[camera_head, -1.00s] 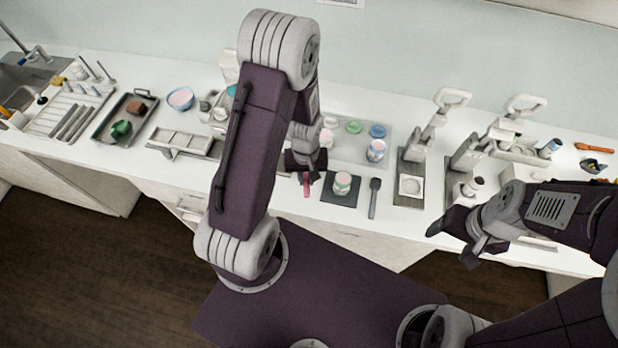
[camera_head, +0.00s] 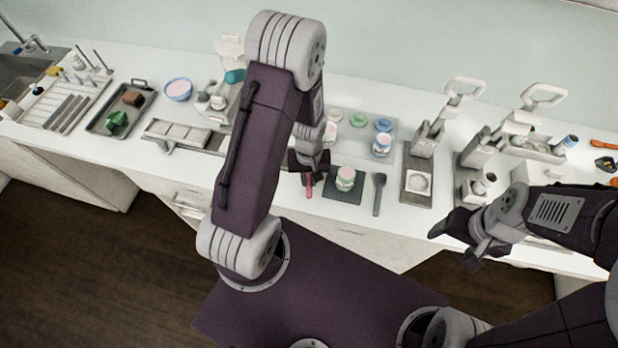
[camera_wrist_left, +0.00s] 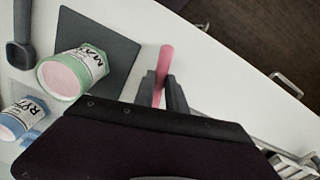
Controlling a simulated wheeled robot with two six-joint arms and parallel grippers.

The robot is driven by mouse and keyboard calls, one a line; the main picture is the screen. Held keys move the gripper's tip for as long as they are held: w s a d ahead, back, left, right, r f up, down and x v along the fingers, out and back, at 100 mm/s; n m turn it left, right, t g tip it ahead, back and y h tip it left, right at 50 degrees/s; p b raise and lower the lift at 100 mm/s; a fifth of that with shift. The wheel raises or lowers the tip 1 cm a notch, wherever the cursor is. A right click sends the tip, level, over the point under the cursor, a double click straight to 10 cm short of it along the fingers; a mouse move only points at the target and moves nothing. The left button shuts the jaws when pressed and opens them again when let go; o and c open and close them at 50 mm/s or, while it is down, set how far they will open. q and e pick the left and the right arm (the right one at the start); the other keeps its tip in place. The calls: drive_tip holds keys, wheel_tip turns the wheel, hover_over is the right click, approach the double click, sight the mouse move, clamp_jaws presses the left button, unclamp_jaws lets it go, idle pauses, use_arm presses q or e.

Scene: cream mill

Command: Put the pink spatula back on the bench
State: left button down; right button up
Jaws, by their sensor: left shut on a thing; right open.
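The pink spatula (camera_head: 309,188) shows as a short pink length below my left gripper (camera_head: 308,172) in the head view. In the left wrist view its pink handle (camera_wrist_left: 165,62) sits between the two dark fingers of my left gripper (camera_wrist_left: 162,85), which is shut on it. The rest of the spatula is hidden by the gripper. The spatula is over the white bench (camera_head: 270,185) near its front edge; I cannot tell whether it touches the surface. My right gripper (camera_head: 455,245) is open and empty, in front of the bench at the right.
A green-banded jar (camera_head: 345,178) stands on a dark mat (camera_head: 340,194) just right of the left gripper, also in the left wrist view (camera_wrist_left: 75,75). Presses stand further right. Bare bench lies left of the pink spatula.

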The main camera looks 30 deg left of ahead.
use_arm(q)
drive_tip(key=shift+f, duration=0.2)
drive_tip(key=shift+f, duration=0.25)
idle(0.3)
drive_tip(key=c, duration=1.3)
unclamp_jaws()
wheel_tip(320, 180, up, 9)
drive_tip(key=shift+s+f+b, duration=0.1)
drive_tip(key=shift+b, duration=0.2)
